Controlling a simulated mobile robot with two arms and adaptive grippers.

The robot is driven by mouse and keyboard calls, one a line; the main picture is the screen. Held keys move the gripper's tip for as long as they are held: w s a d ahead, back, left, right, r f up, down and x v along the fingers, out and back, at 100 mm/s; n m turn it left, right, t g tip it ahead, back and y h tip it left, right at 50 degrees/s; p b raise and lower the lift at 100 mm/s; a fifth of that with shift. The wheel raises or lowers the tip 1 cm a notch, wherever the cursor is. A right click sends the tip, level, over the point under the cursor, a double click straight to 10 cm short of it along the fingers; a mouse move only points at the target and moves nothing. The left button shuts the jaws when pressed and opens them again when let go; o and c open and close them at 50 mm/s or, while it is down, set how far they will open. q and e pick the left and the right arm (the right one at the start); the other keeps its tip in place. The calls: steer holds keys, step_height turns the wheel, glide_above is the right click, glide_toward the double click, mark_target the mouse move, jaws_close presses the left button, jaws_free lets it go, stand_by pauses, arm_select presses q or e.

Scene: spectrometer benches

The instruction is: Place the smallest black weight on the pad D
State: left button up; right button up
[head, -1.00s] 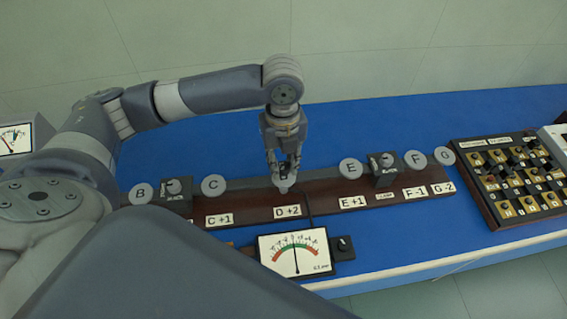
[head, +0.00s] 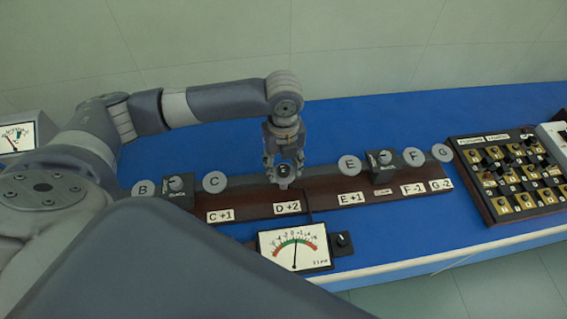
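My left gripper (head: 284,166) is above the D +2 spot of the brown beam, pointing down. Its fingers are spread apart. A small dark round thing, seemingly the black weight (head: 283,171), shows between the fingers, just over or on the grey pad D (head: 285,185). The fingers partly hide both, so I cannot tell exactly whether they touch. The label D +2 (head: 287,207) is in front of the pad. My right gripper is not in view.
Pads C (head: 214,182), E (head: 349,165), F (head: 413,157) and G (head: 441,153) look bare. A dial meter (head: 294,248) stands in front of the beam. A dark board (head: 482,205) with several brass-coloured squares lies at right. The blue bench (head: 390,113) behind is clear.

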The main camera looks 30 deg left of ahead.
mark_target(284, 168)
arm_select(q)
steer(key=shift+r, duration=0.1)
step_height(284, 168, up, 12)
steer(key=b, duration=0.2)
stand_by(0.4)
stand_by(0.4)
